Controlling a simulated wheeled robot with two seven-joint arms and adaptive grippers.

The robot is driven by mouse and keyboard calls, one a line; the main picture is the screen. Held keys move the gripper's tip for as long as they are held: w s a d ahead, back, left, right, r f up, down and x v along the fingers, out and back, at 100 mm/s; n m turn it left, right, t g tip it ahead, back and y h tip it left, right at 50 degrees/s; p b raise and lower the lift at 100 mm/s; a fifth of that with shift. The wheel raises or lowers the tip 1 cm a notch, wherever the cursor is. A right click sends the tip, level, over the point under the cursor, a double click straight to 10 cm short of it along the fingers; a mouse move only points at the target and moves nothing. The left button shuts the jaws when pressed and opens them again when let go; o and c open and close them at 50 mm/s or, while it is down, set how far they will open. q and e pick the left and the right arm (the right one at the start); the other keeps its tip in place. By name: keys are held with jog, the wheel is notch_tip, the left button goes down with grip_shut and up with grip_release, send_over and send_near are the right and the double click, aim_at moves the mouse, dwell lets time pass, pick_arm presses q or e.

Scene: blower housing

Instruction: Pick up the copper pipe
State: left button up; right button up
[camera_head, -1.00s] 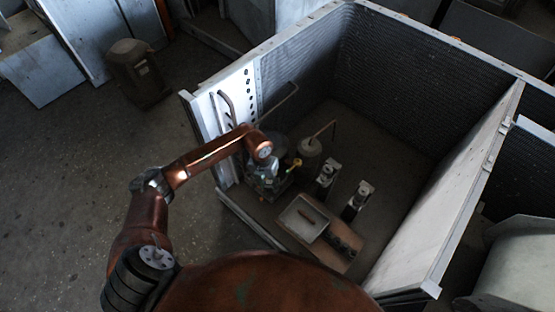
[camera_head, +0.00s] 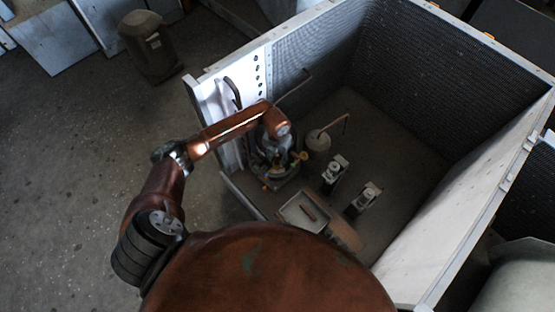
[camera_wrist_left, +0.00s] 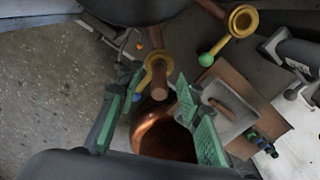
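A short copper pipe (camera_head: 309,212) lies in a shallow grey tray (camera_head: 287,214) on the housing floor. In the left wrist view this pipe (camera_wrist_left: 220,108) shows in its tray, right of the fingers. My left gripper (camera_head: 276,166) is inside the housing, left of and behind the tray. Its green fingers (camera_wrist_left: 163,118) are spread open in the left wrist view. A curved copper part (camera_wrist_left: 165,137) and a yellow ring (camera_wrist_left: 157,66) show between or beyond them; contact cannot be told. My right gripper is not in view.
A canister (camera_head: 318,143) with a bent copper tube (camera_head: 335,125) stands behind the tray. Two small upright fittings (camera_head: 336,172) (camera_head: 364,200) stand right of the gripper. Tall panel walls enclose the area. The housing floor at right is clear.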

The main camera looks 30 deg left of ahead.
pick_arm(q)
notch_tip(320, 180, down, 2)
jog(key=shift+f, duration=0.1)
jog(key=shift+c, duration=0.6)
jog(key=shift+a, duration=0.1)
grip_shut()
